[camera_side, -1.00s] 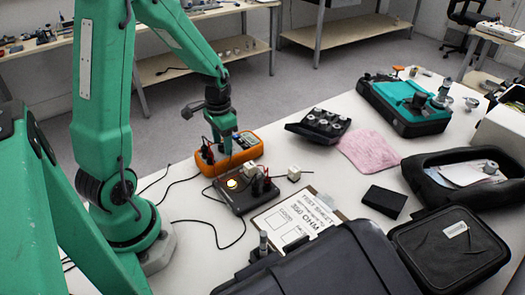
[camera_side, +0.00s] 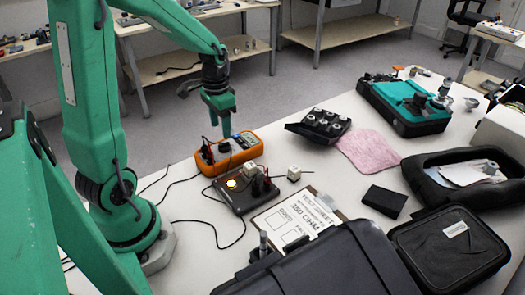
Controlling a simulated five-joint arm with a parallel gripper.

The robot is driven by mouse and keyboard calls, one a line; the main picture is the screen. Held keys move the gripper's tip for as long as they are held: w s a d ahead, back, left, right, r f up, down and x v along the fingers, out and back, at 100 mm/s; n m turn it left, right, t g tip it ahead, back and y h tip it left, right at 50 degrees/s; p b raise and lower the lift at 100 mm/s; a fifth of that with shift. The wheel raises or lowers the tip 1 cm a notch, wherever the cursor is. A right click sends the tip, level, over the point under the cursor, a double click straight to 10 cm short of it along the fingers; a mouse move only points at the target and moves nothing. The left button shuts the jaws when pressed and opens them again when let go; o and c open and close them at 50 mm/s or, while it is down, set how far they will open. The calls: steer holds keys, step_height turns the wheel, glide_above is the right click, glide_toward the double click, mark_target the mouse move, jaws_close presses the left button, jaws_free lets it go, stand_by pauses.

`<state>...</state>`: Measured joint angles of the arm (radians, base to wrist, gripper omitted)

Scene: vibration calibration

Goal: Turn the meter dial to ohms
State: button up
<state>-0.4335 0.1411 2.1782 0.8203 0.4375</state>
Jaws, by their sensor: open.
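The orange meter (camera_side: 245,152) lies on the white table, with a dark dial (camera_side: 224,147) on its face. The dial's setting is too small to read. My gripper (camera_side: 220,126) is just above the meter, pointing down with its jaws open. It appears to hold nothing and to be clear of the dial, though the gap is hard to judge from this side.
A clipboard with a test sheet (camera_side: 300,216) lies nearer. A black weight tray (camera_side: 319,125) and pink cloth (camera_side: 368,151) are to the right.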

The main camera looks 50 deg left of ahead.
steer(key=shift+r, duration=0.9)
steer(key=n, duration=0.3)
steer(key=shift+n, duration=0.4)
steer(key=n, duration=0.3)
steer(key=shift+w+n, duration=0.1)
steer(key=shift+n, duration=0.3)
steer(key=n, duration=1)
steer(key=shift+w+d, duration=0.1)
steer(key=shift+f, duration=0.15)
